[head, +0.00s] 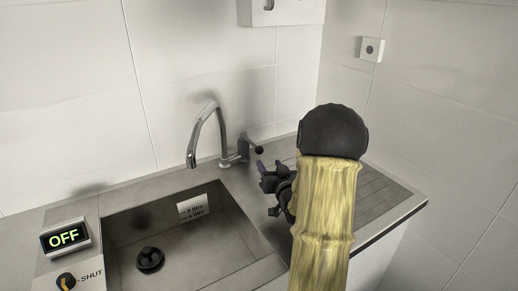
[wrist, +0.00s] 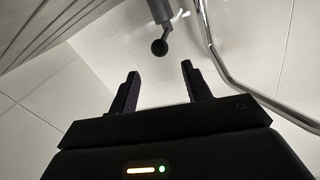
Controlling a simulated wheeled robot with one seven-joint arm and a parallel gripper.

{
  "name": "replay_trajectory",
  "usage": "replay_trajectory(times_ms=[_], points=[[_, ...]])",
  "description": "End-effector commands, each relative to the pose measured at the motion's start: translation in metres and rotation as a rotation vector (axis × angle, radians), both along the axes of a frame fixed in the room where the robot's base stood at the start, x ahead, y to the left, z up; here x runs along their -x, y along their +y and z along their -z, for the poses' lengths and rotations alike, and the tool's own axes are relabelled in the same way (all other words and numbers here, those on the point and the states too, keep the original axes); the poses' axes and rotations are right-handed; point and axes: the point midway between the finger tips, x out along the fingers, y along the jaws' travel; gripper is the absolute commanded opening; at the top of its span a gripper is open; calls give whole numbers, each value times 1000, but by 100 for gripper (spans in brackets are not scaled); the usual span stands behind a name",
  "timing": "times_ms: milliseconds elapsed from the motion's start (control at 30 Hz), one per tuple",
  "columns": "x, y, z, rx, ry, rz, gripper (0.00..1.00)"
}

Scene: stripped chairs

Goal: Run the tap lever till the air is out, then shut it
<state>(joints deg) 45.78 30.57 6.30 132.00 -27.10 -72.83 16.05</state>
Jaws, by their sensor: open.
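The chrome tap (head: 209,118) stands behind the sink, its curved spout pointing down over the basin. No water shows at its mouth. Its lever (head: 243,147) is on the right of the tap body and ends in a black ball knob (head: 259,150). In the wrist view the knob (wrist: 159,46) lies ahead of the gap between the fingers, apart from both. My gripper (head: 268,166) is open and empty, just in front of and below the knob in the head view. In the wrist view both fingers of my gripper (wrist: 160,72) show, spread apart.
A display (head: 64,238) reading OFF stands at the left, above a dial (head: 66,280) marked SHUT. The sink basin (head: 125,222) has a black drain piece (head: 150,259) and a small label (head: 193,208). A ribbed drainboard (head: 386,196) lies right; tiled walls close the back.

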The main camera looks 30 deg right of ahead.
Motion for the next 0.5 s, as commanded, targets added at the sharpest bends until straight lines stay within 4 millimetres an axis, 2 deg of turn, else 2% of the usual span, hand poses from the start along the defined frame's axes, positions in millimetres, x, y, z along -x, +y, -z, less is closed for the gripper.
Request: replay_trajectory(times_ms=[100,500], points=[[-22,-5,-1,-1,0,-1,48],[-86,-22,-1,0,-1,-1,48]])
